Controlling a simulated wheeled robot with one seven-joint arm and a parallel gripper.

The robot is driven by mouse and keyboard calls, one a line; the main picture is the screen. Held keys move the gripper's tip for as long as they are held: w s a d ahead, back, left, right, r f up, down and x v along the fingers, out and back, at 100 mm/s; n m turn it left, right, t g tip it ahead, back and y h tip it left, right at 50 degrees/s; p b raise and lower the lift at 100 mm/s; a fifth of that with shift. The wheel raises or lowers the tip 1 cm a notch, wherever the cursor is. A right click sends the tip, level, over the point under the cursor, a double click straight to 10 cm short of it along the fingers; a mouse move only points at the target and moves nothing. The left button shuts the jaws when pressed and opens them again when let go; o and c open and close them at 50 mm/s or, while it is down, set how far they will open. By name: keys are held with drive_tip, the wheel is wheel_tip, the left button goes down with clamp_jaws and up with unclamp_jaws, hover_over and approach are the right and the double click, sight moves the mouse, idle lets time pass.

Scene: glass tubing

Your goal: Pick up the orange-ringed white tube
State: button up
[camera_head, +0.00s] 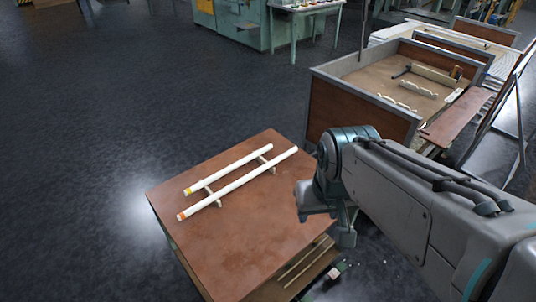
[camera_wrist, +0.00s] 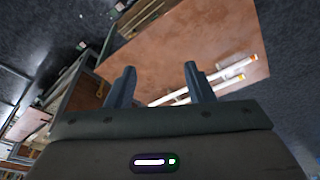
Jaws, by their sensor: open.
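The orange-ringed white tube (camera_head: 240,181) lies on the brown table, its orange ring at the near-left end. It rests across small supports, parallel to a yellow-ringed white tube (camera_head: 230,169) just behind it. In the wrist view the orange-ringed tube (camera_wrist: 222,72) runs behind the right finger, so part of it is hidden; the other tube (camera_wrist: 226,84) lies below it. My gripper (camera_wrist: 160,68) is open with nothing between its fingers. In the head view my gripper (camera_head: 328,222) hangs off the table's right side, apart from both tubes.
The brown table (camera_head: 255,228) has bare room in front of the tubes and a lower shelf (camera_head: 300,268) with long pieces. A wood-sided bin (camera_head: 360,107) stands behind my arm at the right. Dark floor lies open at the left.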

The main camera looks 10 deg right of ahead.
drive_tip(key=w+a+n+b, duration=0.2)
drive_tip(key=w+n, duration=0.4)
drive_tip(key=w, duration=0.6)
drive_tip(key=n+g+y+b, duration=0.1)
drive_tip(key=n+b, duration=0.5)
drive_tip(key=n, duration=1.2)
hover_over(244, 178)
drive_tip(key=s+d, duration=0.2)
wheel_tip(244, 178, down, 22)
drive_tip(key=shift+n, duration=0.3)
drive_tip(key=f, duration=0.4)
drive_tip(key=w+a+f, duration=0.1)
drive_tip(key=f, duration=0.4)
drive_tip(key=w+a+f, duration=0.1)
drive_tip(key=f, duration=0.3)
drive_tip(key=shift+f, duration=0.3)
clamp_jaws()
